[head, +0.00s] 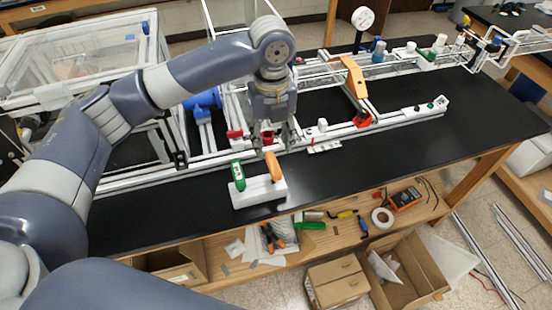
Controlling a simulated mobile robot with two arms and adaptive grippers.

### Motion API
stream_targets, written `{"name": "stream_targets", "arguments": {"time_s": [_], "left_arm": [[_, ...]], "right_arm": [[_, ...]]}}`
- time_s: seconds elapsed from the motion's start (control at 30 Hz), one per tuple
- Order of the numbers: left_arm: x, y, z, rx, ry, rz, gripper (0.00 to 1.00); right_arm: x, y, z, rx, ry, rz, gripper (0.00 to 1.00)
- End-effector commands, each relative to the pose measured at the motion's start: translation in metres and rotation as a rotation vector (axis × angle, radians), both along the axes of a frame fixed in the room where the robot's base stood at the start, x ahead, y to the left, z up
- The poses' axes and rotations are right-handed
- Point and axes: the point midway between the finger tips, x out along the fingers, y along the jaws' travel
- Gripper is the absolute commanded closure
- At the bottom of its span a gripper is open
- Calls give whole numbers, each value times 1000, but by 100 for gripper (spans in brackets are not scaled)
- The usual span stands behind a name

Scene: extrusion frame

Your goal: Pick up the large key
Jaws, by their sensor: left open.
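A white block (259,193) sits near the front edge of the black bench and holds two upright handles. One is orange (273,167), the other green (238,176). They look like key handles; the orange one looks a little larger, but I cannot tell surely which is the large key. My left gripper (271,138) points down just behind and above the orange handle. It is open, and its fingers seem apart from the handle, though the gap is hard to judge. My right gripper is out of view.
A white extrusion frame (210,159) runs along the bench behind the block, with an orange bracket (354,77) and a red part (362,121). The black bench top (400,160) is clear to the right. A lower wooden shelf holds tools, tape (382,217) and a meter (405,198).

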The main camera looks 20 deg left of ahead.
Motion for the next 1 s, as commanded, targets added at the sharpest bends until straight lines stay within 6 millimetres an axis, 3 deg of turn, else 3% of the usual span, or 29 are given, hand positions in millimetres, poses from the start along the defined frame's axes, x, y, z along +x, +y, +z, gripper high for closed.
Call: {"name": "stream_targets", "arguments": {"time_s": [0.1,0.23,0.37,0.63,1.0], "left_arm": [[0,0,-18,0,2,2,55],[0,0,-30,-1,1,1,55],[1,0,-38,-1,0,2,55],[2,-1,-75,-1,0,2,55],[2,-1,-85,-1,-3,1,55]], "right_arm": [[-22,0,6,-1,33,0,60],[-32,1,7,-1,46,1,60],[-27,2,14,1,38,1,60],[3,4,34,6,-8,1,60],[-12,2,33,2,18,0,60]]}}
